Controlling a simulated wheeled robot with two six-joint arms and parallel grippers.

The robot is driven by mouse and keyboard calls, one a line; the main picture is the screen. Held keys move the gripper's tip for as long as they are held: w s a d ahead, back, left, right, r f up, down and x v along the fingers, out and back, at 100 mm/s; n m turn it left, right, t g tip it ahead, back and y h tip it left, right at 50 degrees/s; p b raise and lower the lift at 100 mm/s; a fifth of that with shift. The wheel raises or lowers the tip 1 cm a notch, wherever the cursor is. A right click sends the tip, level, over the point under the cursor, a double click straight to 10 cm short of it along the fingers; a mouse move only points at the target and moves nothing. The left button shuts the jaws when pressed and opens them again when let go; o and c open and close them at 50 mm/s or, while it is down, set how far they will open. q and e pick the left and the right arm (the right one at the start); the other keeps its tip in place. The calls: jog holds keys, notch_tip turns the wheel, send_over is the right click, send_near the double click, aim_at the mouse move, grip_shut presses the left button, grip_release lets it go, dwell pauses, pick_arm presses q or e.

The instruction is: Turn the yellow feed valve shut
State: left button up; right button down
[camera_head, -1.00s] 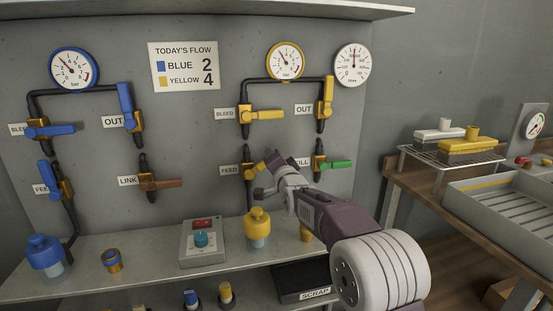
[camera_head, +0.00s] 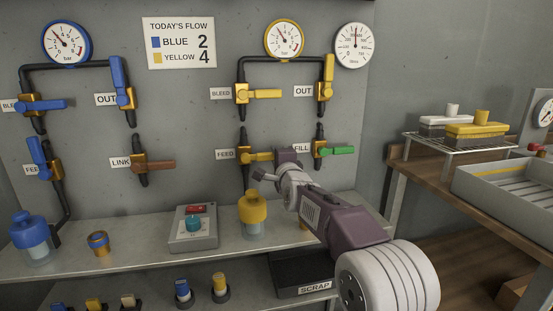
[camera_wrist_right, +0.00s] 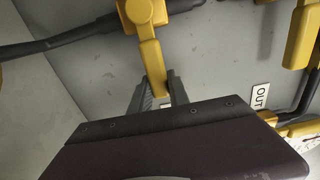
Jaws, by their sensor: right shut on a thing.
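The yellow feed valve (camera_head: 247,157) is on the wall panel beside its FEED label, below the yellow bleed valve (camera_head: 243,94). Its yellow lever points right, about level, into my right gripper (camera_head: 279,160). The gripper body hides the lever's outer end in the head view. In the right wrist view, the two dark fingers of the right gripper (camera_wrist_right: 159,92) are shut on the end of the yellow lever (camera_wrist_right: 150,58), one on each side. My left gripper is in neither view.
The green-handled fill valve (camera_head: 322,149) is close to the right of my gripper. The yellow out valve (camera_head: 326,90) is above it. A yellow-capped bottle (camera_head: 253,210) and a grey control box (camera_head: 194,228) stand on the shelf below. A scrap tray (camera_head: 302,280) is lower down.

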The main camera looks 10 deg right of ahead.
jog(key=shift+f, duration=0.15)
jog(key=c, duration=1.2)
grip_release()
jog(key=shift+c, duration=0.2)
jog(key=s, duration=0.9)
jog(key=shift+d, duration=0.15)
